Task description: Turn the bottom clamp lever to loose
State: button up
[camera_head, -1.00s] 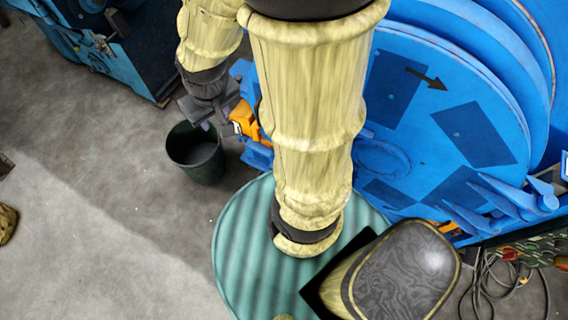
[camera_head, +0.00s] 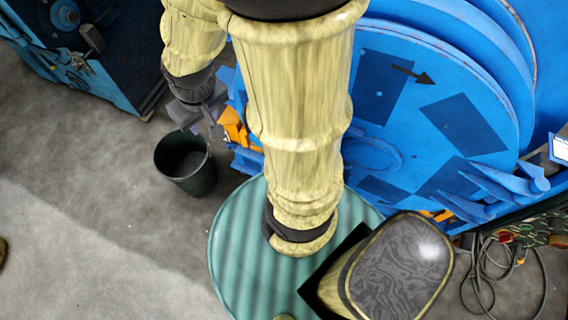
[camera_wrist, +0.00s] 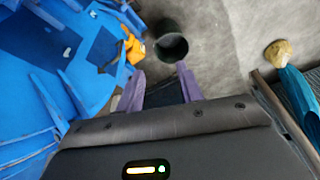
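The blue drum door (camera_head: 410,110) stands right of my arm. An orange clamp part (camera_head: 232,126) is at its left edge, partly hidden by my arm; it also shows in the wrist view (camera_wrist: 130,47). Another orange part (camera_head: 440,215) is low on the drum, partly hidden. I cannot tell which is the bottom clamp lever, nor its setting. My gripper (camera_head: 200,122) is left of the first orange part. In the wrist view its purple fingers (camera_wrist: 158,85) are apart with nothing between them. The orange part lies beyond the left finger, with no contact visible.
A dark green bucket (camera_head: 186,164) stands on the floor below my gripper; it shows ahead in the wrist view (camera_wrist: 171,46). A blue machine (camera_head: 90,50) is at the upper left. Cables (camera_head: 490,275) lie at the lower right. The grey floor on the left is clear.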

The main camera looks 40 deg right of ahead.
jog(key=shift+f, duration=0.1)
jog(key=w+d+f+n+g+h+b, duration=0.1)
jog(key=d+f+b, duration=0.5)
jog(key=f+b, duration=0.7)
jog(key=w+d+f+n+g+h+b, duration=0.1)
jog(key=d+f+b, duration=0.5)
jog(key=f+b, duration=0.7)
jog(key=w+d+f+n+g+h+b, duration=0.1)
jog(key=w+d+f+n+g+b, duration=0.1)
jog(key=f+b, duration=1.2)
jog(key=d+f+n+g, duration=0.1)
jog(key=d+f+n, duration=0.1)
jog(key=f, duration=0.9)
jog(key=shift+w+d+g+h, duration=0.3)
jog(key=shift+d+g, duration=0.1)
jog(key=shift+d, duration=0.5)
jog(key=shift+s+f, duration=0.1)
jog(key=shift+f, duration=0.05)
jog(key=b+x, duration=0.5)
jog(key=x, duration=1.2)
jog(key=shift+f, duration=0.15)
jog(key=shift+c, duration=0.5)
grip_shut()
